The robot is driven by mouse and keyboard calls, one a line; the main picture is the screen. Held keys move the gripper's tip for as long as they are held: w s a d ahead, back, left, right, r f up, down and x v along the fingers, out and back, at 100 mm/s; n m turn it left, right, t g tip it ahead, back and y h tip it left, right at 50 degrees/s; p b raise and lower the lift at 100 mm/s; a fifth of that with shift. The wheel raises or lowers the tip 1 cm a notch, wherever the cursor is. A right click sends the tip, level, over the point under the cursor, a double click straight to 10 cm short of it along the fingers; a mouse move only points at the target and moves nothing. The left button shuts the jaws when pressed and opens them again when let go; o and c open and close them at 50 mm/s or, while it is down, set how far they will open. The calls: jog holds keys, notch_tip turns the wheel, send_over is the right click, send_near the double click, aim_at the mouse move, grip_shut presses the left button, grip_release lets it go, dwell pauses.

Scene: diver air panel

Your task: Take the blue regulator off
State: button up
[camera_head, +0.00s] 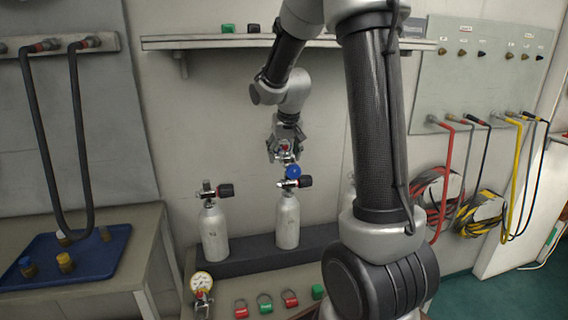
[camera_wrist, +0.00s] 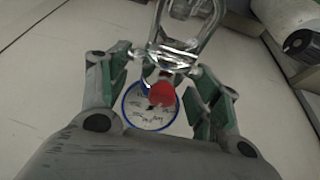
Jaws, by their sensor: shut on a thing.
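The blue regulator (camera_head: 293,172) shows a blue round face above the middle cylinder's valve (camera_head: 290,184). In the wrist view the regulator (camera_wrist: 151,115) has a white face with a blue rim and writing, a red knob (camera_wrist: 162,94) and a bright metal yoke (camera_wrist: 176,50). My gripper (camera_head: 286,152) is above the middle cylinder (camera_head: 287,222), its fingers shut on the regulator from both sides. The head view does not show clearly whether the yoke touches the valve.
Another cylinder (camera_head: 214,232) stands at left on the dark bench; a further one is mostly hidden behind my arm. A blue tray (camera_head: 105,262) lies at left. Hoses hang from the right panel (camera_head: 480,85).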

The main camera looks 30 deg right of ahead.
jog(key=shift+r, duration=0.85)
jog(key=s+a, duration=0.2)
jog(key=s, duration=0.6)
jog(key=s+a, duration=0.3)
jog(key=s, duration=0.6)
jog(key=shift+s+a, duration=0.1)
jog(key=shift+s, duration=0.1)
